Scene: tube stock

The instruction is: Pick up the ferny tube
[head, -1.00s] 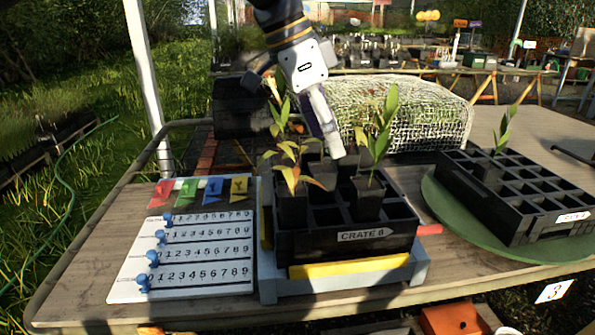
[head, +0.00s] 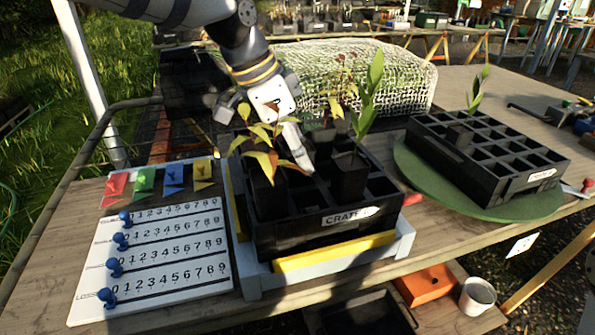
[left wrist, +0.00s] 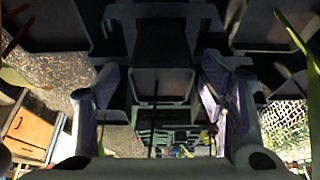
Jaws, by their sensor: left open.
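The black crate (head: 285,238) holds several black square tubes with plants. A tube with yellow-orange leaves (head: 268,190) stands at the front left. A tube with broad green leaves (head: 350,178) stands right of it. Reddish-brown foliage (head: 338,92) rises behind; I cannot tell which plant is the ferny one. My left gripper (head: 300,162) points down among the tubes, between the front-left and green-leaved ones in the picture. In the left wrist view the left gripper (left wrist: 160,88) is open, its purple-padded fingers either side of a dark tube (left wrist: 162,75). Contact is unclear. My right gripper is not in view.
A white number board (head: 165,255) with blue sliders lies left of the crate. A second crate (head: 490,180) with one plant stands on a round green mat (head: 412,168) at right. A netted cover (head: 390,75) lies behind. Leaves crowd the gripper closely.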

